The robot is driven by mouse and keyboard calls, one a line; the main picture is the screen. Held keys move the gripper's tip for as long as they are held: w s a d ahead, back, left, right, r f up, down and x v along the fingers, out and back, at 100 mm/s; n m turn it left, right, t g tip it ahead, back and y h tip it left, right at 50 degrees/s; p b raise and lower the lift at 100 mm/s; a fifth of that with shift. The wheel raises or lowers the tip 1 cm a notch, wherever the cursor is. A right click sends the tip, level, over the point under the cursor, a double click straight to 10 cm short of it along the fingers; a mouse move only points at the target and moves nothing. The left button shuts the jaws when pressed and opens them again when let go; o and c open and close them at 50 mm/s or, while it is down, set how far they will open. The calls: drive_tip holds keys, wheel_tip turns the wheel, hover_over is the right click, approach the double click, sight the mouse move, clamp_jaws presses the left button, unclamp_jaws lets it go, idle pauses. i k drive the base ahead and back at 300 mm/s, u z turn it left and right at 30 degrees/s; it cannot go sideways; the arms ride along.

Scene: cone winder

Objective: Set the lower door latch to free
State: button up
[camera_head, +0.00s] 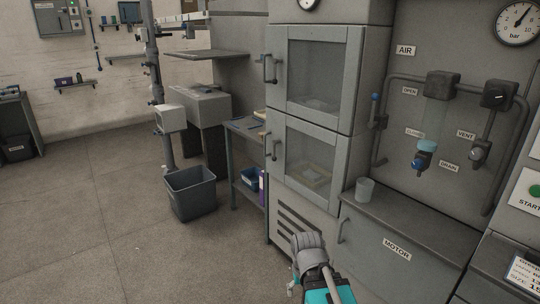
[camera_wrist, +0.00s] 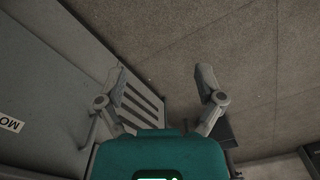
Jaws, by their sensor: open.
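The cabinet has two glazed doors, an upper door (camera_head: 318,72) and a lower door (camera_head: 308,162). The lower door latch (camera_head: 274,149) is a dark grey handle on the lower door's left edge, and it looks roughly upright. Its exact setting is too small to tell. My gripper (camera_wrist: 161,82) is open and empty in the wrist view, with its fingers spread over the floor and the slotted panel. In the head view its teal body shows at the bottom, below and in front of the lower door, well apart from the latch. The latch is not visible in the wrist view.
A similar upper latch (camera_head: 270,69) sits above. A slotted vent panel (camera_head: 303,224) lies under the lower door. A cup (camera_head: 365,190) stands on the MOTOR housing ledge (camera_head: 420,226) at right. A side table (camera_head: 241,126) and a grey bin (camera_head: 191,193) stand left. The floor in front is clear.

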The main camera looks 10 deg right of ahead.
sight(274, 151)
drive_tip(key=u, duration=0.5)
drive_tip(key=i, duration=1.1)
drive_tip(key=z, duration=0.15)
